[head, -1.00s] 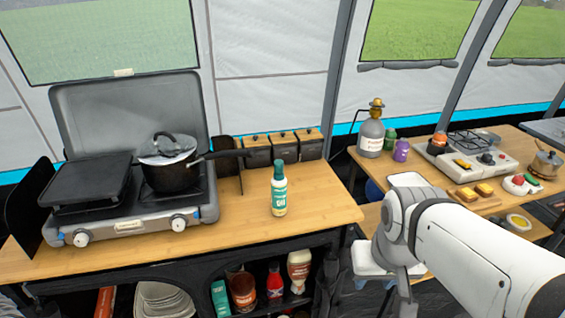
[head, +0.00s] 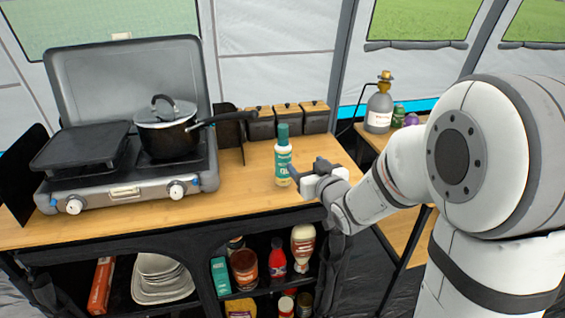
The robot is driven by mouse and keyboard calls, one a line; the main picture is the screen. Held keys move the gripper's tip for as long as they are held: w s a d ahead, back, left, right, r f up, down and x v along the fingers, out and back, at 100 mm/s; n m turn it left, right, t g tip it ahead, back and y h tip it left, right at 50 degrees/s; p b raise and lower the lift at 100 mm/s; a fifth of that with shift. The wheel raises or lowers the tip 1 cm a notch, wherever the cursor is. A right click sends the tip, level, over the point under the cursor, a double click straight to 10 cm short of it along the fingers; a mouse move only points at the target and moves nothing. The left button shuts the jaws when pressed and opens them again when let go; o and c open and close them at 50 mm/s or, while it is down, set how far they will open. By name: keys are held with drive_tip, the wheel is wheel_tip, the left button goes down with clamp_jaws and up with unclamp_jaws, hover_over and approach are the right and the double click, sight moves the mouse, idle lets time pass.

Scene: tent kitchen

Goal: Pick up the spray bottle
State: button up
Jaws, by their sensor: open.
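The likely spray bottle (head: 283,160), a slim bottle with a teal cap, pale body and teal label, stands upright on the wooden counter to the right of the stove. My gripper (head: 306,174) is open just to the right of the bottle, at about the height of its lower half. Its fingers point toward the bottle. I cannot tell whether a finger touches the bottle or reaches around it.
A camping stove (head: 125,180) with a lidded pot (head: 167,132) stands at left, the pot's handle reaching right. Several dark wooden-lidded containers (head: 288,118) stand behind the bottle. A shelf below holds sauce bottles and jars. The counter (head: 245,190) left of the bottle is clear.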

sight(287, 154)
drive_tip(key=a, duration=0.1)
drive_tip(key=a+y, duration=0.1)
drive_tip(key=n+y, duration=0.1)
drive_tip(key=shift+w+a+f+t, duration=0.15)
drive_tip(key=shift+w+a+t, duration=0.1)
drive_tip(key=shift+a+t, duration=0.15)
drive_tip(key=x, duration=0.7)
drive_tip(key=shift+w+a+p, duration=0.15)
drive_tip(key=shift+a+p, duration=0.1)
drive_tip(key=shift+p, duration=0.05)
drive_tip(key=shift+c, duration=0.3)
drive_tip(key=shift+r, duration=0.25)
drive_tip(key=c, duration=1.1)
